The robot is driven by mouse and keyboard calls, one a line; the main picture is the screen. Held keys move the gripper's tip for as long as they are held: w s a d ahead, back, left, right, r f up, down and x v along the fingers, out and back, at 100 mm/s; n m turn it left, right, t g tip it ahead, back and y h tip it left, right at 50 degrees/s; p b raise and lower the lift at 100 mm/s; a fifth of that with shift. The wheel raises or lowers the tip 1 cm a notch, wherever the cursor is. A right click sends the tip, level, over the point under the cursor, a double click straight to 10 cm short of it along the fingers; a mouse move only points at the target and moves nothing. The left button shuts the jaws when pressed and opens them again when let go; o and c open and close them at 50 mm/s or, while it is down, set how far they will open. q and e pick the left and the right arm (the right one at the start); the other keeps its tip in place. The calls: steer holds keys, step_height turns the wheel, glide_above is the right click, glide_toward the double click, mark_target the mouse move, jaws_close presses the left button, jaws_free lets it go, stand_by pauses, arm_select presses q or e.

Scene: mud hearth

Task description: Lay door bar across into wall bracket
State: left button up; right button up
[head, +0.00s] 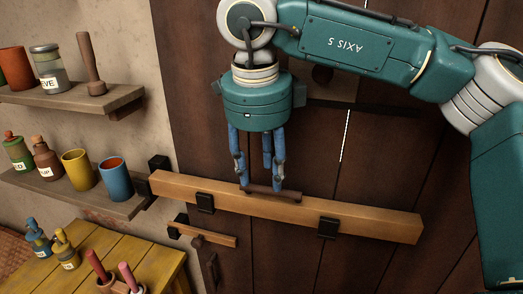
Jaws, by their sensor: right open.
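The door bar (375,218) is a long light-wood beam lying across the dark plank door, its right end lower in the picture. Its left end reaches the black wall bracket (158,162) at the door's left edge; black shows above and below that end, but I cannot tell how deep it sits. Two black door brackets (205,203) (328,228) show against the bar. A dark wooden grip (272,194) is on the bar. My right gripper (260,187) points down with open blue fingers at this grip; whether they touch it is unclear. My left gripper is out of view.
A small wooden latch (207,232) is below the bar. At left, an upper shelf (75,108) and a lower shelf (60,188) hold jars and cups. A yellow table (115,240) with bottles and tools stands at lower left. The door's lower right is clear.

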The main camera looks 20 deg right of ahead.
mark_target(264, 190)
steer(key=f, duration=0.1)
steer(key=f+p, duration=0.1)
steer(key=f, duration=0.3)
steer(key=shift+w+d+f+p, duration=0.1)
steer(key=shift+w+d+p, duration=0.25)
steer(key=shift+w, duration=0.05)
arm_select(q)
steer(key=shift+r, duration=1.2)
arm_select(e)
steer(key=shift+w+f, duration=0.1)
steer(key=shift+f, duration=0.6)
steer(key=shift+c, duration=0.5)
jaws_close()
